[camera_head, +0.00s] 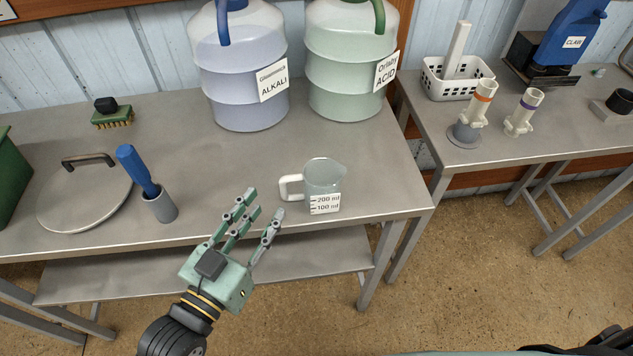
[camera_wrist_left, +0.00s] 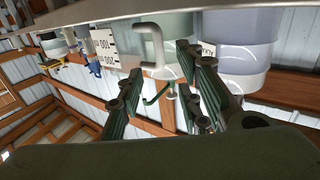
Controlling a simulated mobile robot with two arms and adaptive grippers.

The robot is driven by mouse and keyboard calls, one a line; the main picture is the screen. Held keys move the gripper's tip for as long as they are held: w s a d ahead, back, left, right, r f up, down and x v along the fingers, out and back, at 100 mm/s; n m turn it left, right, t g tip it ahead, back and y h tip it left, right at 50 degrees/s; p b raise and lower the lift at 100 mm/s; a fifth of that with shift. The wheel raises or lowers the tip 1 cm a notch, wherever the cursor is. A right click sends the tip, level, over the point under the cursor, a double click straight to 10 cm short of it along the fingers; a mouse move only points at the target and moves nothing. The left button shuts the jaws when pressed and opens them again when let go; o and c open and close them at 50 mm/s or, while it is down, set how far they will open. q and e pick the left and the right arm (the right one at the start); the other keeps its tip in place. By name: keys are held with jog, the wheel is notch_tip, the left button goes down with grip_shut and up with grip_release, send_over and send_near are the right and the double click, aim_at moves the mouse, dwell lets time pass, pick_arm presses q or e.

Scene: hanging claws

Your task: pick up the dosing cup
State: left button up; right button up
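The dosing cup (camera_head: 323,184) is a clear measuring jug with a white handle and a label marked 200 ml and 100 ml. It stands upright near the front right edge of the metal table. Its handle (camera_head: 291,187) points left, towards my left gripper. My left gripper (camera_head: 258,219) is open and empty, just left of and in front of the handle, not visibly touching it. In the left wrist view the cup (camera_wrist_left: 125,45) and its handle show upside down beyond the spread fingers (camera_wrist_left: 165,95). My right gripper is not in view.
The metal table (camera_head: 240,170) also holds an alkali jug (camera_head: 240,70), an acid jug (camera_head: 345,70), a blue-handled tool in a grey holder (camera_head: 159,205), a round lid (camera_head: 85,195) and a green brush (camera_head: 112,116). A second table (camera_head: 540,150) stands right, past a gap.

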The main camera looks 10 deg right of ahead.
aim_at(281, 187)
pick_arm(q)
jog(key=p+x, duration=0.1)
jog(key=x, duration=0.3)
jog(key=shift+w+d, duration=0.2)
jog(key=shift+w, duration=0.1)
jog(key=shift+w+d+f, duration=0.1)
jog(key=shift+w+d, duration=0.15)
jog(key=shift+w, duration=0.1)
jog(key=shift+c, duration=0.9)
grip_shut()
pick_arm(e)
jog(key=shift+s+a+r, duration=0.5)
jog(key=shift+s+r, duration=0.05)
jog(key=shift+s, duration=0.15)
